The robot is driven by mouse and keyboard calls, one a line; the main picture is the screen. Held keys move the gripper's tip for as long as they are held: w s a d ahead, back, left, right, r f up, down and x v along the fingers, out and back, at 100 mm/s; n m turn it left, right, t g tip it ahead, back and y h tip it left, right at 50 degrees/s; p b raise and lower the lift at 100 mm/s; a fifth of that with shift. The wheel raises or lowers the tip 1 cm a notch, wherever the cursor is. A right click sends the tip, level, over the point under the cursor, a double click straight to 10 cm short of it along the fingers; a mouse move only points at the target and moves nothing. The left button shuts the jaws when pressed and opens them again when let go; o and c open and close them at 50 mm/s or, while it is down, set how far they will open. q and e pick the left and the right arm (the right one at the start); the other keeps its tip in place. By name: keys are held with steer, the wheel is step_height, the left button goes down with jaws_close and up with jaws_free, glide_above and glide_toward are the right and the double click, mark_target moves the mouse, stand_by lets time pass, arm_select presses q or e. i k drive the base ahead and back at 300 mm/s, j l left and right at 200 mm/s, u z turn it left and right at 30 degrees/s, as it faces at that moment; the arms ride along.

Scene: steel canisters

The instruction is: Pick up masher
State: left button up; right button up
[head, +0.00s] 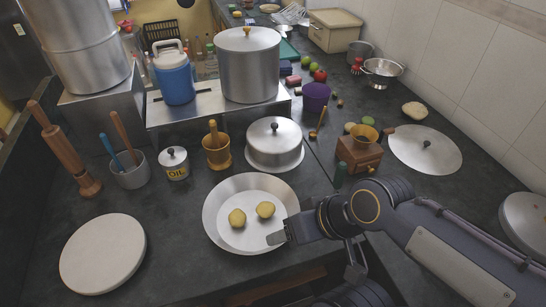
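A tall wooden tool (66,153) with a thick ridged lower end leans at the far left of the counter; it may be the masher, but I cannot tell for sure. My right gripper (276,238) reaches in from the right, over the right rim of a steel plate (222,189). Nothing is seen in it, and its finger gap does not show clearly. It is far from the wooden tool. My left gripper is not in view.
Two yellow round pieces (237,218) lie in the plate. A white round board (103,252), a grey cup with utensils (131,172), an oil pot (174,165) and a lidded pan (274,145) stand nearby. The counter between board and plate is clear.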

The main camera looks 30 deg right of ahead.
mark_target(340, 175)
steer(key=k+z, duration=0.15)
steer(key=z, duration=0.35)
steer(key=k+z, duration=0.1)
steer(key=z, duration=0.35)
steer(key=k+l+z, duration=0.15)
steer(key=z, duration=0.35)
